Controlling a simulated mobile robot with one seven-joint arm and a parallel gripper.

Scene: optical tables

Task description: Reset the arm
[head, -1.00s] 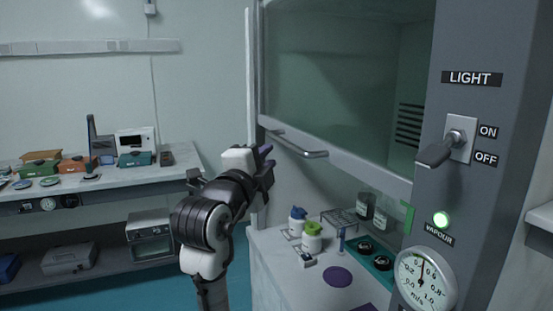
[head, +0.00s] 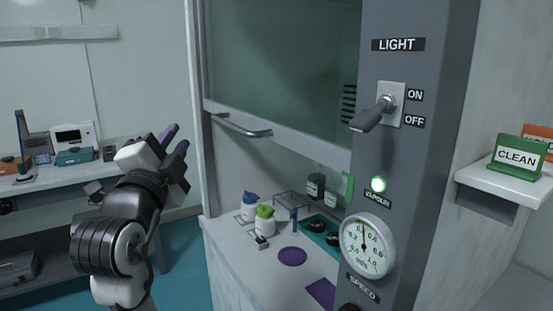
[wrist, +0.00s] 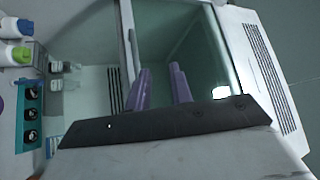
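My arm rises at the left of the head view, bent, with my gripper (head: 176,142) held up in the air left of the fume hood's front. Its two purple fingers are apart with nothing between them. In the wrist view, the purple fingers (wrist: 162,88) also stand apart and empty, with the hood's glass beyond them. The gripper touches nothing that I can see.
The fume hood's sash handle (head: 241,126) is right of my gripper. Below are a blue-capped bottle (head: 249,209), a green-capped bottle (head: 265,222) and a teal tray (head: 318,224). A grey panel carries a light switch (head: 377,113) and gauge (head: 367,246). A CLEAN sign (head: 516,158) stands right.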

